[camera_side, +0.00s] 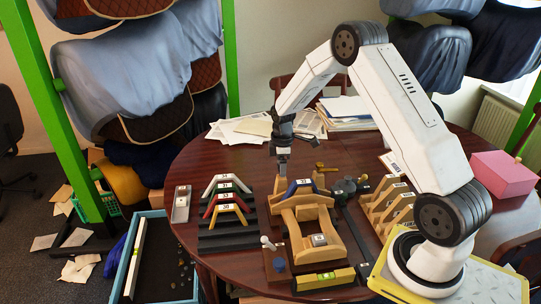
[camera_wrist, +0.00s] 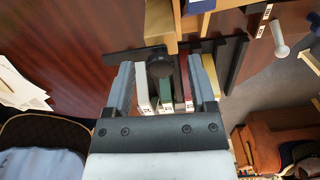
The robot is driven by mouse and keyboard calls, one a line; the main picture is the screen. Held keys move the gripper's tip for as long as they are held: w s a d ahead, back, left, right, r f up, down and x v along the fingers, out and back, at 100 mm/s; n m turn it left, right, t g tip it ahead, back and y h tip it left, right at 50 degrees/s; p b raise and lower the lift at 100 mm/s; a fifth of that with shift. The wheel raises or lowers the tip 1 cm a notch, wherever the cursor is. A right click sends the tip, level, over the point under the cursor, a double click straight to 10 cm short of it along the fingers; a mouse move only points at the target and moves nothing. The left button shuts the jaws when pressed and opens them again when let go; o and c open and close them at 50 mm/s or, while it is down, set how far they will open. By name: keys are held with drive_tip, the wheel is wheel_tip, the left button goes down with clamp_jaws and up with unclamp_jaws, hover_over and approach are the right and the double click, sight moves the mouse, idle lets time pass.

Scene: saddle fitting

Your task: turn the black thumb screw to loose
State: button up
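My gripper (camera_wrist: 160,62) is open and empty in the wrist view, with its two grey fingers wide apart. A round black knob (camera_wrist: 158,66), which looks like the thumb screw, shows between the fingertips, beside the wooden fixture (camera_wrist: 160,22). I cannot tell the height gap or whether the fingers touch it. In the side view my gripper (camera_side: 283,158) points down at the back left of the wooden fixture (camera_side: 297,229). The knob is hard to make out there; only a dark patch shows under the fingers.
A rack of white, green, red and yellow arches (camera_side: 227,213) stands left of the fixture. A blue arch (camera_side: 300,186) sits at its back. Papers (camera_side: 345,112) lie behind.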

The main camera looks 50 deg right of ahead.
drive_tip(key=shift+r, duration=0.1)
drive_tip(key=shift+r, duration=3.85)
drive_tip(key=shift+a, duration=0.1)
drive_tip(key=shift+s+a+r, duration=0.1)
drive_tip(key=shift+a, duration=0.2)
drive_tip(key=s+a+r+m+t, duration=0.1)
drive_tip(key=s+a+m, duration=0.7)
drive_tip(key=s+a, duration=0.9)
drive_tip(key=a+t, duration=0.1)
drive_tip(key=a, duration=0.1)
drive_tip(key=shift+a+r+t, duration=0.2)
drive_tip(key=shift+a+t, duration=0.1)
drive_tip(key=shift+a, duration=0.05)
